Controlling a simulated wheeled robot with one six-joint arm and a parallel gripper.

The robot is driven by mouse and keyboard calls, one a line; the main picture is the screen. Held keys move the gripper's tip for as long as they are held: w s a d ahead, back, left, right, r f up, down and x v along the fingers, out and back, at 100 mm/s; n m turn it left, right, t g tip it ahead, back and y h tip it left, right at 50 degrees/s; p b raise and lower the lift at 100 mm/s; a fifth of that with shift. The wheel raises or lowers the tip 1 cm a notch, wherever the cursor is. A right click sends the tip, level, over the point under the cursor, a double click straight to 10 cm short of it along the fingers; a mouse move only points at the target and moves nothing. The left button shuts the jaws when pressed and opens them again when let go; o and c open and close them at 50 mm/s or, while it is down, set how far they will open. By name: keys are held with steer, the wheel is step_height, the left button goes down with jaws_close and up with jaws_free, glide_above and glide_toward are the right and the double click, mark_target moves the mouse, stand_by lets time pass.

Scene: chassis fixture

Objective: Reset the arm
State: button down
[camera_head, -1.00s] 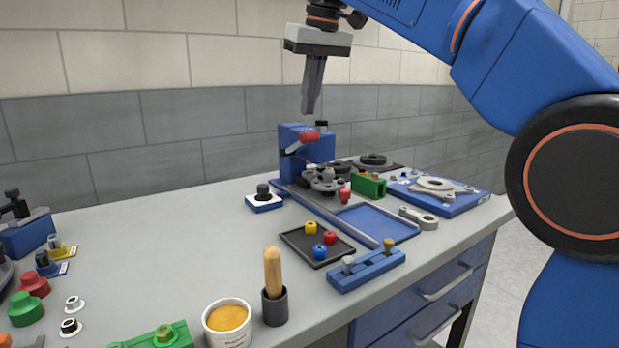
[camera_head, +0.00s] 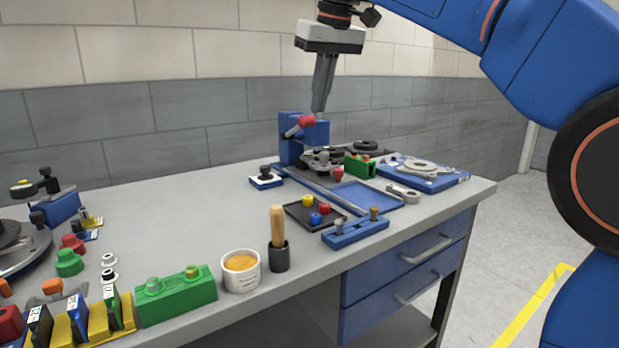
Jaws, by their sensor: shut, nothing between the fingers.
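My gripper (camera_head: 318,108) hangs from my blue arm in the upper middle of the head view. Its fingers are together, pointing down, with nothing between them. The fingertips are in front of the wall and appear just above the blue fixture (camera_head: 291,140) with the red-knobbed lever (camera_head: 306,121). They look apart from it, though the exact gap in depth cannot be told.
The grey workbench (camera_head: 190,222) holds a black tray (camera_head: 295,214) with coloured pieces, a wooden-handled tool (camera_head: 277,228) in a cup, a white tub (camera_head: 241,281), a green block (camera_head: 177,304) and a blue plate (camera_head: 440,183). The bench's left middle is clear.

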steer(key=s+d+f+m+t+h, duration=0.1)
steer(key=s+d+f+m, duration=0.1)
steer(key=s+d+f, duration=0.55)
steer(key=s+d+f+m, duration=0.1)
steer(key=s+d+f, duration=0.4)
steer(key=d+f, duration=0.4)
steer(key=s+d+f+m, duration=0.1)
steer(key=s+d+f, duration=0.2)
steer(key=s+f, duration=0.2)
steer(key=s+d+f+m, duration=0.1)
steer(key=s+d+f, duration=0.3)
steer(key=f, duration=0.7)
steer(key=s+d+f+m+h, duration=0.1)
steer(key=s+d+f, duration=0.2)
steer(key=s+f, duration=0.4)
steer(key=shift+s+d+f+t, duration=0.2)
steer(key=shift+s+f+t, duration=0.2)
steer(key=shift+f, duration=0.35)
